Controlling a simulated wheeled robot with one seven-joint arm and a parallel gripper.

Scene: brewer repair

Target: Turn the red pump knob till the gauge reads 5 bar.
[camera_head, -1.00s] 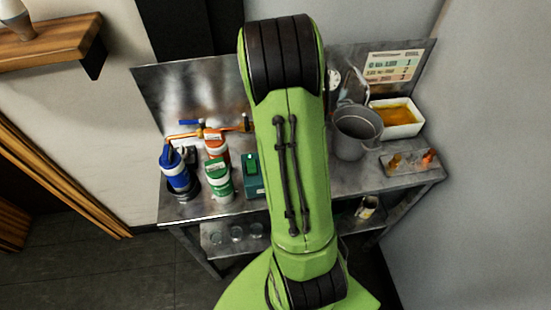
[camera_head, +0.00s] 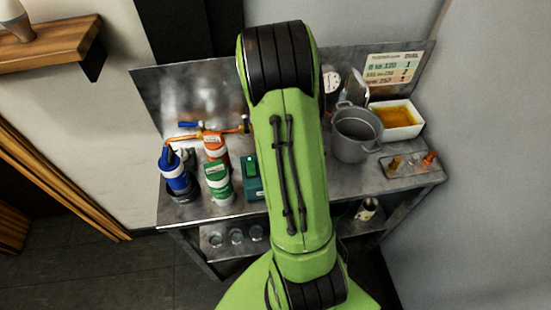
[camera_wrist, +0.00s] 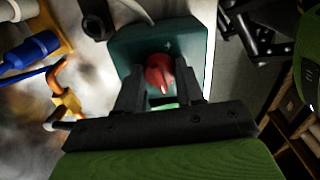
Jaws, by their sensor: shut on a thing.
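The red pump knob (camera_wrist: 160,72), with a white pointer mark, sits on the dark green pump box (camera_wrist: 125,45) in the wrist view. My gripper (camera_wrist: 160,84) is shut on the knob, one finger on each side of it. In the head view the pump box (camera_head: 252,183) shows a lit green patch on top, and my arm hides the knob and gripper. The gauge (camera_head: 332,82) is a round white dial at the back panel, partly behind my arm; its reading is too small to tell.
Blue (camera_head: 176,172), green-and-white (camera_head: 218,182) and orange-and-white (camera_head: 215,146) containers stand left of the pump box. A copper pipe with a blue-handled valve (camera_head: 190,126) runs behind them. A grey pot (camera_head: 356,134), a white tray of amber liquid (camera_head: 397,117) and a small parts tray (camera_head: 406,171) are at right.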

